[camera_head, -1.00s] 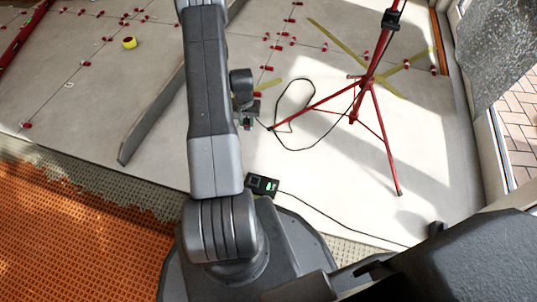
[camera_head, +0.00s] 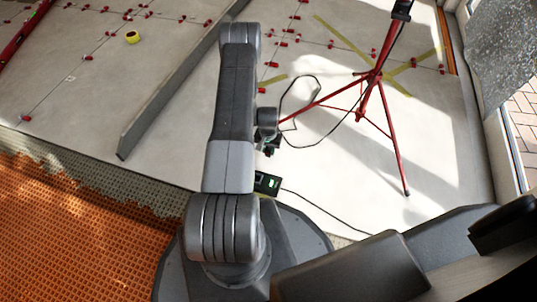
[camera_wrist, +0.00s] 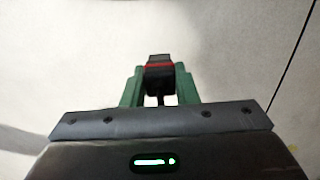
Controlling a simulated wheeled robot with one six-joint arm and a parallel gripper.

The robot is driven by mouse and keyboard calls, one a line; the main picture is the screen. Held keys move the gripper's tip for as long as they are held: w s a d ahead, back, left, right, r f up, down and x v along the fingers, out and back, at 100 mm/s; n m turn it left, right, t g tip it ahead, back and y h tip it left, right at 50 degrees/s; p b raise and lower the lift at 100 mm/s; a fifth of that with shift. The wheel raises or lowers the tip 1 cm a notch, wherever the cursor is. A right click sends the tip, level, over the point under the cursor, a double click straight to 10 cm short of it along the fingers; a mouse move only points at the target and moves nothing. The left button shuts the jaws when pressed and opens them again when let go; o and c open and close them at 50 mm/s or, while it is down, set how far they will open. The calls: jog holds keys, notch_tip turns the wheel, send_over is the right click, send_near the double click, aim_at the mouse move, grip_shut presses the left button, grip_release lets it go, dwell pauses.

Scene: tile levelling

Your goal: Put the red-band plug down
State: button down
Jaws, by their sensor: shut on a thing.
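The red-band plug (camera_wrist: 160,77) is a small black block with a red stripe across it, seen in the wrist view. My gripper (camera_wrist: 158,85) has green fingers, one on each side of the plug, and is shut on it. Pale floor fills the view behind the plug; I cannot tell if the plug touches it. In the head view my gripper (camera_head: 268,147) shows only as a small dark shape beside my arm, and the plug cannot be made out there.
A black box with a green light (camera_head: 266,184) lies on the floor near my base, its cable running right. A red tripod (camera_head: 362,108) stands at right, with a loose black cable (camera_head: 287,100) looping beside it. A long grey bar (camera_head: 165,100) lies left. Red clips dot the tiles.

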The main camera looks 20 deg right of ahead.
aim_at(268, 149)
jog(key=shift+f+b, duration=0.3)
jog(key=shift+f, duration=0.9)
jog(key=shift+f, duration=0.15)
jog(key=c, duration=1.1)
grip_release()
notch_tip(268, 149, up, 12)
jog(key=p, duration=0.4)
